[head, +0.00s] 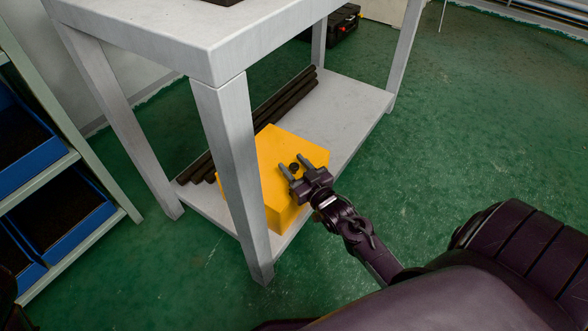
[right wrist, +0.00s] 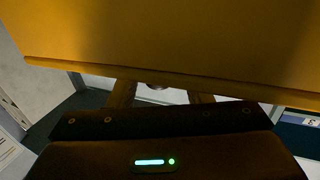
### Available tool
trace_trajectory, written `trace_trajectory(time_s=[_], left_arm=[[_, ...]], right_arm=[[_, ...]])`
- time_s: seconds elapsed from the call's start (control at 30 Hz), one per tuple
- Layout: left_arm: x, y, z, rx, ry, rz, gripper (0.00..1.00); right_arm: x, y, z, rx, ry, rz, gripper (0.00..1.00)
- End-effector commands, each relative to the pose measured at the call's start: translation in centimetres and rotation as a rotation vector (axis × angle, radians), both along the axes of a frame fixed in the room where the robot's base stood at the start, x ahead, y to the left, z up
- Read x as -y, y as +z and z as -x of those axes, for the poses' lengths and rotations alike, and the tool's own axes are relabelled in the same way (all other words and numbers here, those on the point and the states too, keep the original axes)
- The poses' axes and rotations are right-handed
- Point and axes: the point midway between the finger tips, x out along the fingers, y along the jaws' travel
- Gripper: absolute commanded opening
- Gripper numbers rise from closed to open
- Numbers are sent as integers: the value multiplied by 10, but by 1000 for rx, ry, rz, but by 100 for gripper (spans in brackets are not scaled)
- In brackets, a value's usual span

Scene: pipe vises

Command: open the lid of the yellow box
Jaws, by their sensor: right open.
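The yellow box (head: 271,163) sits on the lower shelf of the grey table, partly hidden by the table's front leg. It looks closed in the head view. A small dark round knob (head: 294,167) is on the side facing my right arm. My right gripper (head: 290,166) is open, with its two fingers at the box on either side of the knob. I cannot tell whether they touch it. In the right wrist view, the yellow box (right wrist: 170,40) fills the top, and a dark rounded piece shows between the fingers (right wrist: 160,90). My left gripper is not in view.
The grey table (head: 235,45) has its top above the box and a front leg (head: 229,165) close by. Dark pipes (head: 285,97) lie behind the box on the lower shelf (head: 345,105). A rack with blue bins (head: 65,230) stands left. Green floor is clear at right.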

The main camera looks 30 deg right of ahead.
Motion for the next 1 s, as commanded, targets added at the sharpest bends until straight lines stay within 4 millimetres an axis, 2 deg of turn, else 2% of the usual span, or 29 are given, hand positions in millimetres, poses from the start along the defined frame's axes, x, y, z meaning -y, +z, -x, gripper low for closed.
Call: trace_trajectory(time_s=[0.3, 0.63, 1.0], left_arm=[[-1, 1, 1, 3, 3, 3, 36], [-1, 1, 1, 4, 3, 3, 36], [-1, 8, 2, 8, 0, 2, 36]], right_arm=[[0, 0, -3, -1, 0, 0, 44], [0, 0, -3, -1, 0, 0, 0], [0, 5, -4, -12, 0, 4, 0]])
